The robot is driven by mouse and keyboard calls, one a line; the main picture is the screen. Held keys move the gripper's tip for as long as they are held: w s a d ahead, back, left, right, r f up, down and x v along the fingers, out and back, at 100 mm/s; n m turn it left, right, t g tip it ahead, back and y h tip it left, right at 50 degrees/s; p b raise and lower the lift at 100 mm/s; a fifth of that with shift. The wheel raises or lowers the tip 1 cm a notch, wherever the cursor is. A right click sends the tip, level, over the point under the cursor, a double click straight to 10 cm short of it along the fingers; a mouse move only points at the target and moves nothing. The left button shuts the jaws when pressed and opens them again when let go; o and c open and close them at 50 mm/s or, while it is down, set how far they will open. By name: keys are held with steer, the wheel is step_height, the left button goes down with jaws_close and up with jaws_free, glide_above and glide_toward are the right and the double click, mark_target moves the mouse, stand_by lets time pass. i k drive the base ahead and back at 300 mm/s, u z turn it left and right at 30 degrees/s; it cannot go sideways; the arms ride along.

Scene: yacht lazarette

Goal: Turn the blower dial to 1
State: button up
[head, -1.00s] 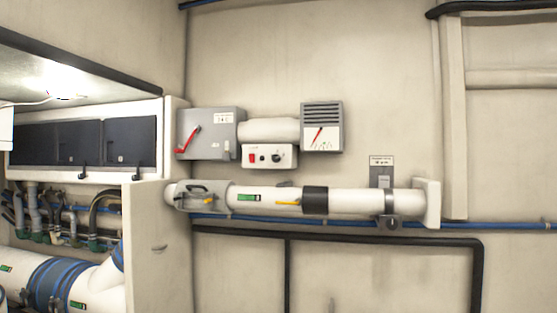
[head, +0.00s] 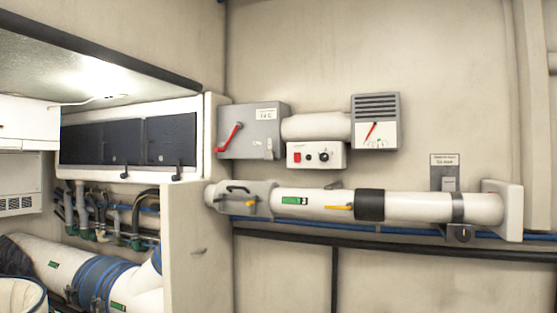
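A small white control box (head: 316,155) is fixed to the wall under a white cylinder. It carries a red switch (head: 297,157), a small dark spot and a black round knob (head: 323,157), which may be the blower dial. Its setting and any numbers are too small to read. Another dark round knob (head: 460,233) with a light upright mark sits low on the right, under the pipe's clamp. Which of the two is the blower dial I cannot tell for certain. My gripper is not in view.
A grey box with a red lever (head: 229,137) is left of the control box, and a gauge (head: 375,121) is at its upper right. A white pipe (head: 428,206) with a yellow handle runs below. A white cabinet (head: 192,240) juts out at left.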

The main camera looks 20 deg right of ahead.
mark_target(324, 157)
steer(key=u, duration=0.05)
steer(key=i, duration=1.05)
steer(key=z, duration=0.3)
